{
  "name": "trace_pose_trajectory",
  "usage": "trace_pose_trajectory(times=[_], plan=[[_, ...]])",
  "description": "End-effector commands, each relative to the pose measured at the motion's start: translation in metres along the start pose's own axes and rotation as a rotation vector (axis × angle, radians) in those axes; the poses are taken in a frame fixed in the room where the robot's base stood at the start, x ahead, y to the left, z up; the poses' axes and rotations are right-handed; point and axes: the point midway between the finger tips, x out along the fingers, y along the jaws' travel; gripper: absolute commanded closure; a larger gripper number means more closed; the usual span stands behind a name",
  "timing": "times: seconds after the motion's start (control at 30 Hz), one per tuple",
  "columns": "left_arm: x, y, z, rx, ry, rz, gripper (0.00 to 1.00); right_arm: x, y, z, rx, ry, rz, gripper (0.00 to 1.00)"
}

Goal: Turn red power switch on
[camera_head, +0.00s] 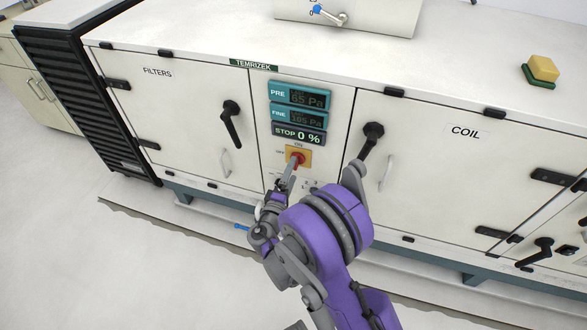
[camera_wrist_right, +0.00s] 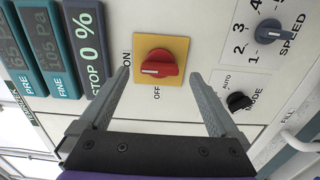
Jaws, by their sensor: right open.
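The red power switch (camera_head: 297,159) is a red rotary knob on a yellow-orange square plate (camera_head: 304,152) on the cabinet's middle panel. In the right wrist view the red knob (camera_wrist_right: 159,63) sits on its yellow plate (camera_wrist_right: 180,45) between "ON" and "OFF" labels, its white mark toward the OFF/ON side at left. My right gripper (camera_head: 289,171) is at the plate in the head view. In the wrist view the right gripper (camera_wrist_right: 160,80) is open, its two fingers apart on either side of the knob, with no visible contact. My left gripper is not in view.
Displays (camera_head: 299,115) above read PRE, FINE and STOP 0 %. A grey speed knob (camera_wrist_right: 270,31) and black mode knob (camera_wrist_right: 238,101) are beside the switch. Black door handles (camera_head: 232,122) stick out on the filters door and the coil door (camera_head: 371,138). The floor (camera_head: 60,255) at left is clear.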

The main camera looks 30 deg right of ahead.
Motion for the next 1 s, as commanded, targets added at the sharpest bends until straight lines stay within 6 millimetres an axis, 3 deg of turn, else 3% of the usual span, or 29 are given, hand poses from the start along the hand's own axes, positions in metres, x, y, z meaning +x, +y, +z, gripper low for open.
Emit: trace_pose_trajectory(times=[0.2,0.4,0.6,1.0], plan=[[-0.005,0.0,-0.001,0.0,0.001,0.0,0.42,-0.048,0.001,-0.001,0.002,0.004,-0.001,0.03],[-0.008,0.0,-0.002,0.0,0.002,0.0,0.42,-0.077,0.0,-0.001,0.001,0.002,-0.001,0.03],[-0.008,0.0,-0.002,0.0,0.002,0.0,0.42,-0.086,0.0,0.0,0.001,0.0,-0.001,0.03],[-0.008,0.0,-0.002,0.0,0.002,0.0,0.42,-0.085,0.0,0.0,0.001,0.0,0.0,0.03]])
